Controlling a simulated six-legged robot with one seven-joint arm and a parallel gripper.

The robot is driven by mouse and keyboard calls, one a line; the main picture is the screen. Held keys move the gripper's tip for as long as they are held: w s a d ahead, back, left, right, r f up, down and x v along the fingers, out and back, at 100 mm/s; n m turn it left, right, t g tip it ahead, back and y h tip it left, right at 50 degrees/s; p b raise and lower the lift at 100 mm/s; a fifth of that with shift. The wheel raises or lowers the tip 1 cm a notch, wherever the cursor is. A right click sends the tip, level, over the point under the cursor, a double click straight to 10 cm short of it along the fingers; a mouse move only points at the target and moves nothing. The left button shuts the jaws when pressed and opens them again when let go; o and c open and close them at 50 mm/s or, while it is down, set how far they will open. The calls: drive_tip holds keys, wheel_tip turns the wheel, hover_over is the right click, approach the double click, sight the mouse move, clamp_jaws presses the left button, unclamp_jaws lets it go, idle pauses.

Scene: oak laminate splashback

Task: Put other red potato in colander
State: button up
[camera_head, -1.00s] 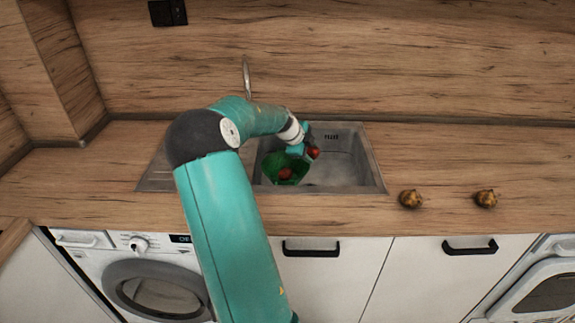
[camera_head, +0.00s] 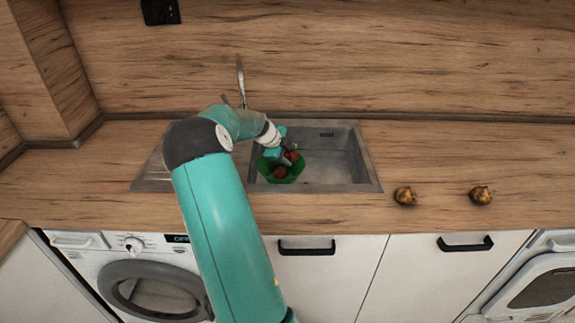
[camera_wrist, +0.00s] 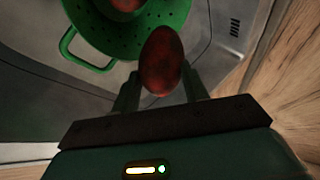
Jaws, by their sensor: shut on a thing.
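My gripper (camera_head: 287,150) is shut on a red potato (camera_wrist: 161,60), between its two fingers in the wrist view. In the head view this held potato (camera_head: 292,156) is over the right back part of the green colander (camera_head: 268,169). The colander stands in the sink basin, and its holed wall and a loop handle show in the wrist view (camera_wrist: 100,37). Another red potato (camera_head: 280,172) lies inside the colander; part of it shows at the top edge of the wrist view (camera_wrist: 125,4). I cannot tell whether the held potato touches the colander.
The grey sink (camera_head: 340,165) is set in the wooden counter, with a tap (camera_head: 240,82) behind it. Two brownish-yellow round items (camera_head: 405,196) (camera_head: 481,195) lie on the counter to the right. The right part of the basin is empty.

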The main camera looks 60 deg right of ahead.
sight(288, 158)
drive_tip(key=d+f, duration=0.1)
drive_tip(key=w+d+f, duration=0.1)
drive_tip(key=f, duration=0.1)
drive_tip(key=d+f, duration=0.1)
drive_tip(key=shift+w+d+f, duration=0.2)
drive_tip(key=shift+w+f, duration=0.2)
drive_tip(key=shift+f, duration=1.4)
drive_tip(key=shift+f, duration=0.2)
drive_tip(key=o, duration=1.4)
drive_tip(key=shift+r, duration=0.2)
drive_tip(key=v, duration=1.2)
drive_tip(key=shift+a, duration=0.15)
